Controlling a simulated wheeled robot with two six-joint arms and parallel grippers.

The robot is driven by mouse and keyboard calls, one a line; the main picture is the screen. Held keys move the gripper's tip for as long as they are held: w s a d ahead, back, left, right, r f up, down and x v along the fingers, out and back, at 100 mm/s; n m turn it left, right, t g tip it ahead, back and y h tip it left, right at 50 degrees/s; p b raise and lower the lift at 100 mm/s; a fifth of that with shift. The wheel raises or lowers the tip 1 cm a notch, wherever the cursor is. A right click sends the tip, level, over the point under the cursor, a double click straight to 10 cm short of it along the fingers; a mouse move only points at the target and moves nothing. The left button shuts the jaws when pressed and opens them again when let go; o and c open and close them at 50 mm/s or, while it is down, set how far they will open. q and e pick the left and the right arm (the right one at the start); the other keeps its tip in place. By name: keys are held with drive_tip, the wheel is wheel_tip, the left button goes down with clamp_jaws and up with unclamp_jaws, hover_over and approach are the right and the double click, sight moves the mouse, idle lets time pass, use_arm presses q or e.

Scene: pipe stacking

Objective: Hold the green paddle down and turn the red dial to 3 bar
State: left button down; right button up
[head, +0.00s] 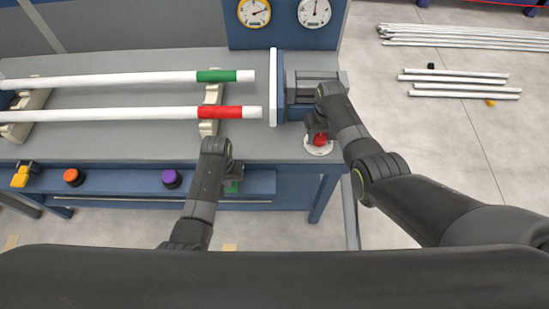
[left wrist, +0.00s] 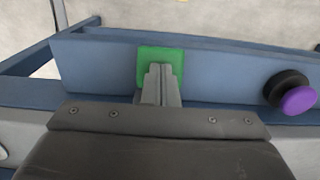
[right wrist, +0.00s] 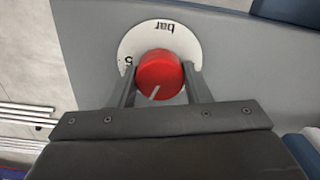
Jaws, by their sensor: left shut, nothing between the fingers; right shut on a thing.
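The green paddle (head: 233,186) is on the front panel of the blue bench, mostly hidden behind my left arm in the head view. In the left wrist view my left gripper (left wrist: 160,72) is shut and empty, its fingertips over the green paddle (left wrist: 175,55); whether it is pressed down I cannot tell. The red dial (head: 320,139) sits on a white scale plate at the bench's right corner. In the right wrist view my right gripper (right wrist: 158,85) is shut around the red dial (right wrist: 158,72). The dial's pale pointer line shows; "bar" and "5" are legible on the plate (right wrist: 178,36).
Two gauges, yellow-rimmed (head: 254,12) and white-rimmed (head: 314,12), are on the back panel. A green-banded pipe (head: 120,80) and a red-banded pipe (head: 110,114) lie on supports. An orange button (head: 72,177), a purple button (head: 171,179) and a yellow part (head: 20,177) line the front.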

use_arm(q)
drive_tip(key=shift+a, duration=0.25)
use_arm(e)
drive_tip(key=shift+w+d+r+n, duration=0.15)
drive_tip(key=shift+d+n, duration=0.2)
drive_tip(key=shift+n, duration=0.35)
use_arm(q)
drive_tip(key=shift+f, duration=0.1)
use_arm(e)
drive_tip(key=shift+n, duration=1.7)
